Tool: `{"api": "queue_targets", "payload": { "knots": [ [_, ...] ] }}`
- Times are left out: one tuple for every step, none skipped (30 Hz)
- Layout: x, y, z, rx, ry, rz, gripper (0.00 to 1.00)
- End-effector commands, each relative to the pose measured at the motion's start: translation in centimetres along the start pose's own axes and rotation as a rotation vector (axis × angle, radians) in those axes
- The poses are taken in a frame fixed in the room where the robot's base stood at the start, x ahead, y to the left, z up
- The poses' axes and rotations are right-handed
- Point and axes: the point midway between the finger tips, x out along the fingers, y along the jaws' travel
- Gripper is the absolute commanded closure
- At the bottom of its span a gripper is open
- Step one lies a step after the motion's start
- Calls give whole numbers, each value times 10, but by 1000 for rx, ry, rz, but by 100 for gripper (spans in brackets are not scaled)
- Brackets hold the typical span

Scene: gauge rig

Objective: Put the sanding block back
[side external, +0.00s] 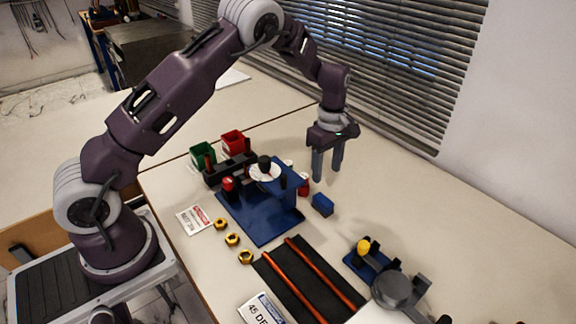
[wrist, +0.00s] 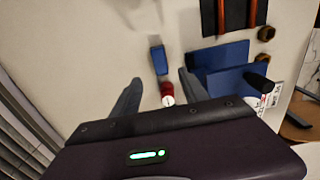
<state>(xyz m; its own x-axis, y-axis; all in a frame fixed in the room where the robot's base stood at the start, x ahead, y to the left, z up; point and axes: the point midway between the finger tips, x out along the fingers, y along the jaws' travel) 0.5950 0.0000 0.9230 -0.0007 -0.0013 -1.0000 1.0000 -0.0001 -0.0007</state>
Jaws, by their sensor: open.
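A small blue block (side external: 322,204), which looks like the sanding block, lies on the bench to the right of the blue gauge stand. In the wrist view the blue block (wrist: 158,60) lies just beyond the fingertips, roughly in line with the gap between them. My gripper (side external: 327,176) points down and is open and empty, above the bench and behind the block in the side view. In the wrist view the fingers (wrist: 160,78) stand apart on either side of a red item with a white top (wrist: 167,92). The block is not touched.
The blue gauge stand (side external: 260,222) is close on the left, with green (side external: 203,153) and red (side external: 232,142) bins behind. Brass nuts (side external: 231,239), a black mat with red rods (side external: 290,282) and a grey round fixture (side external: 390,290) stand nearer. The bench right of my gripper is clear.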

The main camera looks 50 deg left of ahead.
Motion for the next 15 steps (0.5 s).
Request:
{"api": "queue_targets", "payload": {
  "knots": [
    [0, 0, 0, 0, 0, 0, 48],
    [-2, 0, 0, 3, -1, 2, 48],
    [-8, -1, 1, 13, -4, 8, 48],
    [-17, -2, 2, 31, -8, 17, 48],
    [-30, -6, 3, 57, -14, 29, 48],
    [-52, -12, 6, 109, -23, 51, 48],
    [-73, -19, 10, 160, -31, 72, 48],
    [-95, -29, 13, 220, -37, 96, 48],
    [-125, -46, 19, 313, -43, 130, 48],
    [-146, -62, 22, 386, -43, 154, 48],
    [-166, -78, 26, 462, -40, 181, 48],
    [-190, -102, 31, 567, -30, 217, 48],
    [-206, -122, 34, 651, -16, 244, 48],
    [-221, -143, 38, 737, 1, 272, 48],
    [-236, -173, 42, 855, 33, 306, 48]
  ]
}}
